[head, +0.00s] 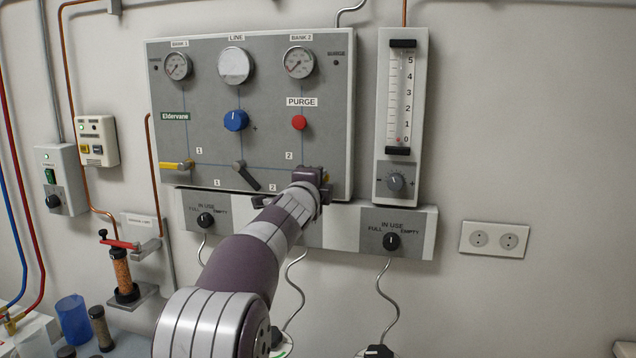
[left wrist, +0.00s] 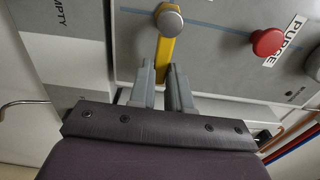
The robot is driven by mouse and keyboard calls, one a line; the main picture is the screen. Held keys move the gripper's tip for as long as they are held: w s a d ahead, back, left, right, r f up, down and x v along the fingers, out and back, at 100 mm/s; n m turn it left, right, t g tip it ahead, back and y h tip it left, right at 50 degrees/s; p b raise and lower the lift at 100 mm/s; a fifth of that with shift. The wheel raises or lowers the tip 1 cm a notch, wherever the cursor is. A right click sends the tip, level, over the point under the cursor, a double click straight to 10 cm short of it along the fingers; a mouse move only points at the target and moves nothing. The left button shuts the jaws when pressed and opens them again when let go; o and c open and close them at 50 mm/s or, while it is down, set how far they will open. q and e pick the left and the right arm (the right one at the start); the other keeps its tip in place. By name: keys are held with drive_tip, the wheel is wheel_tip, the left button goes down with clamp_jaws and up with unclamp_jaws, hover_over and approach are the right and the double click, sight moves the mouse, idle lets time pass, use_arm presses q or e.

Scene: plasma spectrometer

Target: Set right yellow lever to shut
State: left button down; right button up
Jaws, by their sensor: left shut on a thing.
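The right yellow lever (left wrist: 167,55) shows in the left wrist view, running from its round grey pivot (left wrist: 170,20) down between my fingers. It lies about crosswise to the blue panel line. My left gripper (left wrist: 166,88) is shut on the lever's free end. In the head view my left gripper (head: 312,178) is at the panel's lower right, below the red PURGE knob (head: 299,122), and hides this lever. The left yellow lever (head: 176,165) lies about horizontal, pointing left. My right gripper is not in view.
The grey panel (head: 270,85) carries gauges, a blue knob (head: 236,120) and a black lever (head: 246,176) left of my gripper. Below are the IN USE switch boxes (head: 392,240). A flow meter (head: 401,110) stands to the right.

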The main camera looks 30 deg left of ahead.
use_arm(q)
drive_tip(key=shift+r, duration=0.1)
drive_tip(key=c, duration=1.2)
unclamp_jaws()
drive_tip(key=shift+o, duration=0.7)
drive_tip(key=shift+a, duration=0.1)
drive_tip(key=b+v, duration=0.2)
drive_tip(key=v, duration=1)
drive_tip(key=shift+s, duration=0.35)
